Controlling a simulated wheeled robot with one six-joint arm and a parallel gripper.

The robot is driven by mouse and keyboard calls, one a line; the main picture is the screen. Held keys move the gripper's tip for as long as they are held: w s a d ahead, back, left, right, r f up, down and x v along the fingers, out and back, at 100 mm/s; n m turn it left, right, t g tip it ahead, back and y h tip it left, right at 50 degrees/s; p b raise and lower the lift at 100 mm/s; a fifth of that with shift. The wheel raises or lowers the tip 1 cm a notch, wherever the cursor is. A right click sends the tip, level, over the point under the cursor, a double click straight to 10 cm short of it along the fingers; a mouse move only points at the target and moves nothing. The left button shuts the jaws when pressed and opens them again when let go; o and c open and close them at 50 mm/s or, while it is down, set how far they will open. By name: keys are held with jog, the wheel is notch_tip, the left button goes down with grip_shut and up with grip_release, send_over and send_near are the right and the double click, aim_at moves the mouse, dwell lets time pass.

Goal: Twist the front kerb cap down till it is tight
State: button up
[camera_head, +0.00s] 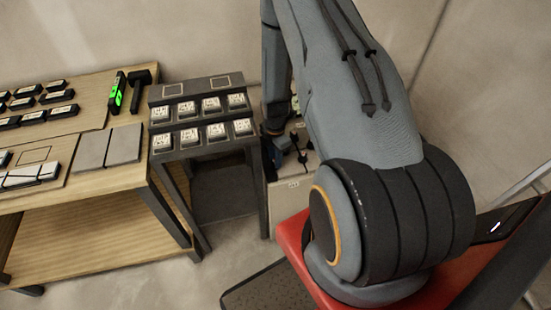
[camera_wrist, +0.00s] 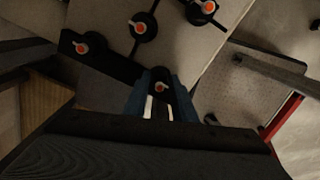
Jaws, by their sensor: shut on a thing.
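My gripper (camera_wrist: 160,102) has its blue-grey fingers closed around a cap with an orange-red centre and a pale pointer, the front kerb cap (camera_wrist: 161,88), in the wrist view. Its sides are partly hidden by the fingers. Another such cap (camera_wrist: 82,47) sits farther left along the same dark strip. More caps of this kind stand above, one at the middle (camera_wrist: 138,27) and one at the upper right (camera_wrist: 208,7), by the edges of pale tiles (camera_wrist: 190,45). In the head view my arm mostly hides the tiled work, and the gripper's fingertips cannot be made out.
In the head view a wooden bench (camera_head: 100,185) stands left with dark blocks and a green-lit tool (camera_head: 117,95). A dark stand (camera_head: 205,150) with rows of white-topped pieces is between bench and arm. A grey speckled plate (camera_wrist: 265,82) lies right in the wrist view.

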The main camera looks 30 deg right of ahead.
jog(key=m+b, duration=0.1)
jog(key=m, duration=0.4)
jog(key=shift+s+a, duration=0.1)
jog(key=shift+s, duration=0.05)
jog(key=m+b, duration=0.1)
jog(key=m, duration=0.4)
jog(key=shift+s, duration=0.1)
dwell(0.5)
jog(key=o, duration=1)
jog(key=shift+a, duration=0.1)
jog(key=shift+o, duration=0.2)
jog(key=shift+w+r, duration=0.2)
jog(key=shift+r, duration=0.4)
jog(key=shift+s+r+b, duration=0.15)
jog(key=shift+r+b, duration=0.65)
jog(key=shift+r, duration=2.5)
